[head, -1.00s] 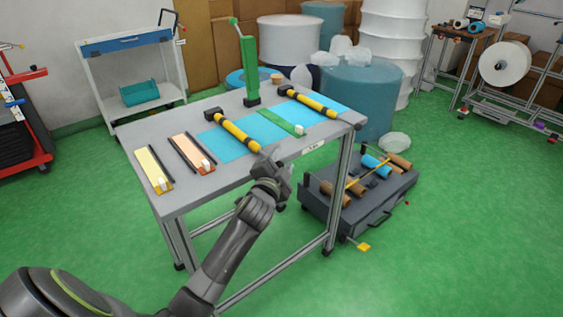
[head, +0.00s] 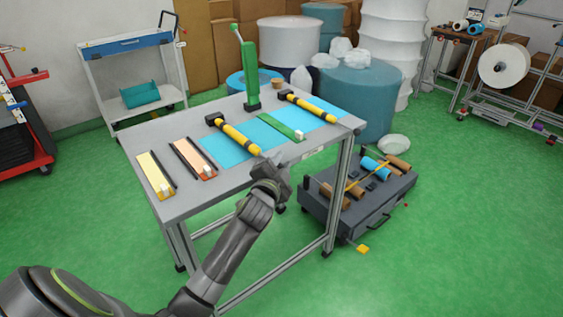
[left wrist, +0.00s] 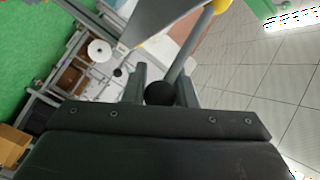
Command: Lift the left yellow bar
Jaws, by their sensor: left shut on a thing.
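The left yellow bar (head: 238,137) lies slanted over the blue sheet on the grey table, its far end in a black mount. My left gripper (head: 268,165) is at its near end, by the table's front edge. In the left wrist view, the left gripper (left wrist: 160,88) is shut around a grey rod with a black round knob (left wrist: 160,94), and a yellow part (left wrist: 222,5) shows beyond. The bar looks low over the table; I cannot tell any clear lift. My right gripper is in neither view.
A second yellow bar (head: 314,106) lies to the right, past a green strip (head: 275,125). A green upright lever (head: 249,72) stands at the back. Two strip trays lie on the left. A dark toolbox (head: 330,222) stands on the floor at right.

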